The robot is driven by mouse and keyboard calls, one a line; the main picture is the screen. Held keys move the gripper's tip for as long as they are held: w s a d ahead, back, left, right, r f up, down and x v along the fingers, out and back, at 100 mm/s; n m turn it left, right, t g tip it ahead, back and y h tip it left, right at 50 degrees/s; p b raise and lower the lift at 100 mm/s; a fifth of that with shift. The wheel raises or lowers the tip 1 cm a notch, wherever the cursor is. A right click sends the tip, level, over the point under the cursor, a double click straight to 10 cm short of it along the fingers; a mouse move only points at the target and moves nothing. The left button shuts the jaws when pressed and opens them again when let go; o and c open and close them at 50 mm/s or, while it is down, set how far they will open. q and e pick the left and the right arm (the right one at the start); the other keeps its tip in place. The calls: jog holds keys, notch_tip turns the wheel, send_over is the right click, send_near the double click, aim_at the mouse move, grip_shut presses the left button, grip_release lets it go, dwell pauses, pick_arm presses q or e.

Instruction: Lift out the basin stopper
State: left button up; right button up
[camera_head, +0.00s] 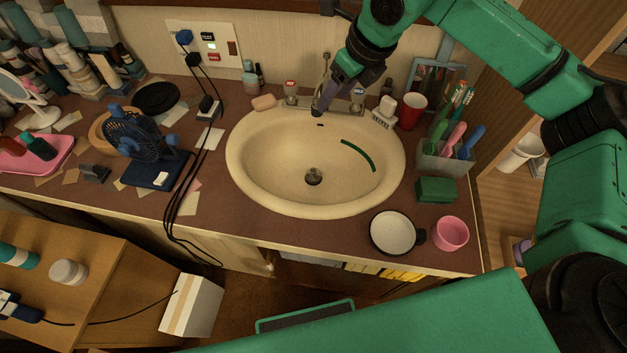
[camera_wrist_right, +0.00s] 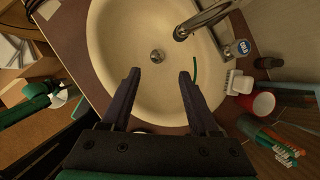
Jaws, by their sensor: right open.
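The basin stopper (camera_head: 314,177) is a small dark, round metal piece at the bottom of the cream oval basin (camera_head: 252,165). It also shows in the right wrist view (camera_wrist_right: 157,56), as a grey disc with a darker middle. My right gripper (camera_head: 321,108) reaches down over the back rim of the basin, in front of the faucet. In the wrist view the right gripper (camera_wrist_right: 159,75) is open, with nothing between its dark fingers. The stopper appears just beyond the gap between the fingertips, with bare basin around it. My left gripper is not in view.
The faucet (camera_wrist_right: 207,15) stands close to my right gripper. A dark green strip (camera_head: 358,155) lies on the basin's right wall. A red cup (camera_head: 411,110), a brush holder (camera_head: 445,158), a green sponge (camera_head: 436,190) and a white-lined bowl (camera_head: 393,232) crowd the right side.

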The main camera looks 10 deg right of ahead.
jog(key=b, duration=1.5)
send_over(313, 169)
jog(key=s+d, duration=0.4)
jog(key=s, duration=0.1)
notch_tip(313, 169, down, 17)
jog(key=x, duration=0.9)
jog(key=p+x, duration=0.1)
jog(key=x, duration=0.3)
jog(key=shift+s+a+f, duration=0.1)
jog(key=shift+a+f, duration=0.3)
jog(key=shift+a, duration=0.1)
jog(key=shift+f, duration=0.35)
grip_shut()
